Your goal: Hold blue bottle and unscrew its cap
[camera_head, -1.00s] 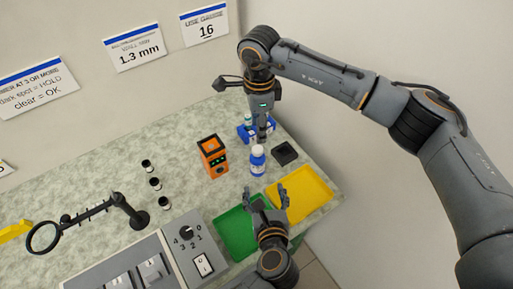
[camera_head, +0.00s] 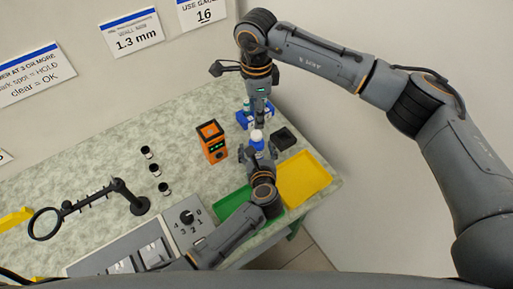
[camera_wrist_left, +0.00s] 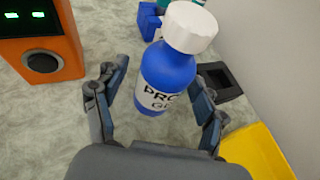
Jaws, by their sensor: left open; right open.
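The blue bottle (camera_wrist_left: 165,75) with its white cap (camera_wrist_left: 189,26) stands upright on the bench, a label with dark letters on its front. In the head view its white cap (camera_head: 256,135) shows just beyond my left gripper (camera_head: 258,154), which hides most of the body. In the left wrist view my left gripper (camera_wrist_left: 158,98) is open, its fingers on either side of the bottle with gaps showing. My right gripper (camera_head: 261,118) is open and points down behind the bottle, close to the blue rack (camera_head: 243,121); its fingertips are small and hard to make out.
An orange box (camera_head: 211,142) stands left of the bottle, a small black tray (camera_head: 285,139) right of it. A yellow tray (camera_head: 318,181) and green tray (camera_head: 229,206) lie in front. Several black-and-white vials (camera_head: 155,171) and a magnifier (camera_head: 45,224) are left.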

